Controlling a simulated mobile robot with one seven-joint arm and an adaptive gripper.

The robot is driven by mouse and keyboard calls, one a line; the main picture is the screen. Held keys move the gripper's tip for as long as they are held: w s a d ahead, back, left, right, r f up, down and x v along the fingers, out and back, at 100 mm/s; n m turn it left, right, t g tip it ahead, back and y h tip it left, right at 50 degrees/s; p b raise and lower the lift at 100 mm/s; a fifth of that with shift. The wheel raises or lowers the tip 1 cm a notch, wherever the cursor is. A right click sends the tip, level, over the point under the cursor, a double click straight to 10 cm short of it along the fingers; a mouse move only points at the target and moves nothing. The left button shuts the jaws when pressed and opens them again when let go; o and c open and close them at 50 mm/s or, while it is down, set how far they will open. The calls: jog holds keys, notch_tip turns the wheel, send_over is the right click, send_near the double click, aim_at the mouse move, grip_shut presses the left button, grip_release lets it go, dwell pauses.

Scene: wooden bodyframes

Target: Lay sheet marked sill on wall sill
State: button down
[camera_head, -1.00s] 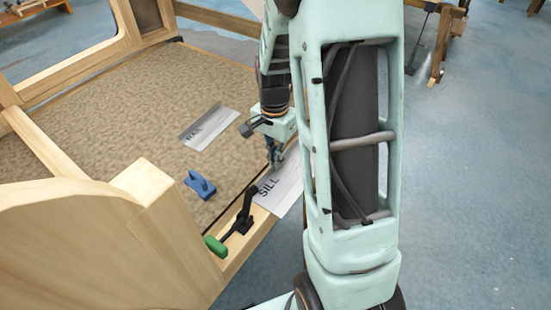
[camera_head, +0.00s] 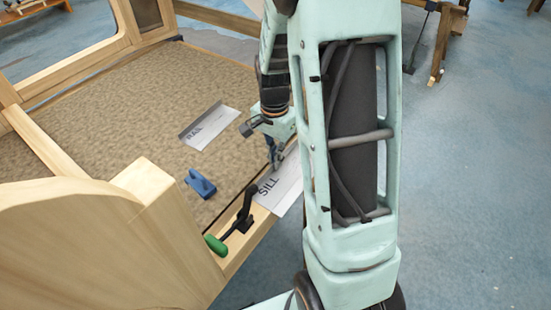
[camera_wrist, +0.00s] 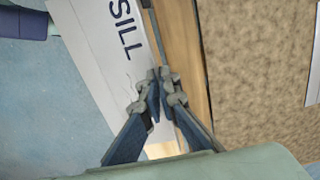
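The grey sheet marked SILL (camera_head: 284,189) lies along the wooden wall sill (camera_head: 245,245), partly hidden behind my arm in the head view. In the wrist view the sheet (camera_wrist: 100,45) runs beside a bare wooden strip of the sill (camera_wrist: 183,40), its narrow raised edge leading to my fingertips. My gripper (camera_wrist: 161,92) has its fingers close together on that edge and looks shut on it. In the head view my gripper (camera_head: 275,158) is at the sheet's inner edge. I cannot tell whether the whole underside touches the sill.
A sheet marked RAIL (camera_head: 209,128) and a blue tool (camera_head: 200,184) lie on the brown panel (camera_head: 110,115). A black clamp with a green handle (camera_head: 215,245) stands on the sill near the sheet's near end. A wooden post (camera_head: 150,185) rises at the left. Blue floor is clear at right.

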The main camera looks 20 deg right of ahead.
jog(key=shift+f, duration=0.15)
dwell(0.5)
jog(key=c, duration=2.7)
grip_release()
jog(key=o, duration=0.6)
jog(key=shift+o, duration=0.4)
jog(key=o, duration=0.5)
jog(key=shift+r+p, duration=2.9)
jog(key=shift+r, duration=0.65)
